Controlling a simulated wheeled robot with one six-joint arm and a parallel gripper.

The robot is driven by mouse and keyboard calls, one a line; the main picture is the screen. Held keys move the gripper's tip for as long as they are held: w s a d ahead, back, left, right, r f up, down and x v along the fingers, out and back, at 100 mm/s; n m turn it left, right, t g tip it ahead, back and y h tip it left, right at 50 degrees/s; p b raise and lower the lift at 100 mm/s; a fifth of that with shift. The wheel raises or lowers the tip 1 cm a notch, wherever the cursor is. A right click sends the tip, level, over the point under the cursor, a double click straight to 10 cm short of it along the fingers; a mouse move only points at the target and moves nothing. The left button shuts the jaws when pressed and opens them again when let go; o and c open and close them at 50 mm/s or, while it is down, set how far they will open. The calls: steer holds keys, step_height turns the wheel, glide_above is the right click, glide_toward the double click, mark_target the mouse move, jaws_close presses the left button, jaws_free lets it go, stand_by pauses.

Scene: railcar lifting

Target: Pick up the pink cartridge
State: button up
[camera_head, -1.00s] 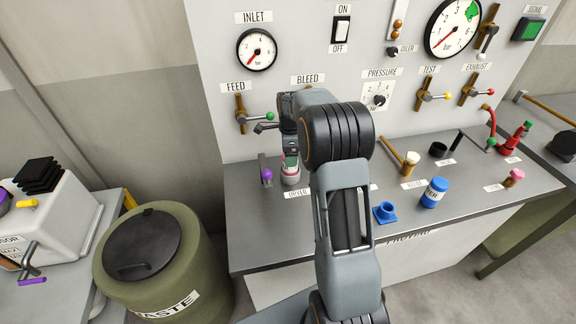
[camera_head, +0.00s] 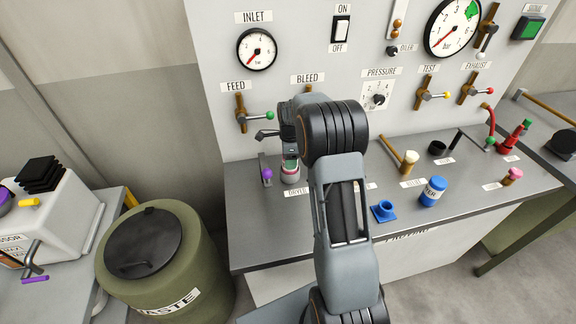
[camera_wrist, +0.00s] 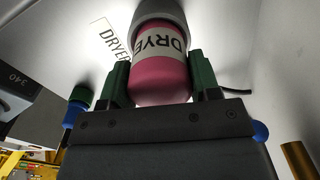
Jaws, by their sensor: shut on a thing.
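The pink cartridge (camera_wrist: 160,82) has a white band with dark lettering. In the wrist view it sits between the two green fingers of my gripper (camera_wrist: 157,70), which are shut on its sides. Its far end meets a grey round collar (camera_wrist: 160,12); I cannot tell whether it is still seated there. In the head view the cartridge (camera_head: 290,174) is small and partly hidden at the dryer spot of the grey bench, with my gripper (camera_head: 290,160) above and around its top.
A purple-knobbed lever (camera_head: 266,174) stands close left of the cartridge. The panel (camera_head: 300,45) rises behind. On the bench (camera_head: 262,232) to the right are a blue fitting (camera_head: 384,210), a blue canister (camera_head: 433,191) and a pink knob (camera_head: 514,174). The waste drum (camera_head: 160,258) stands left.

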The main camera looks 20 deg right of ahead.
steer(key=c, duration=0.4)
steer(key=shift+r, duration=0.2)
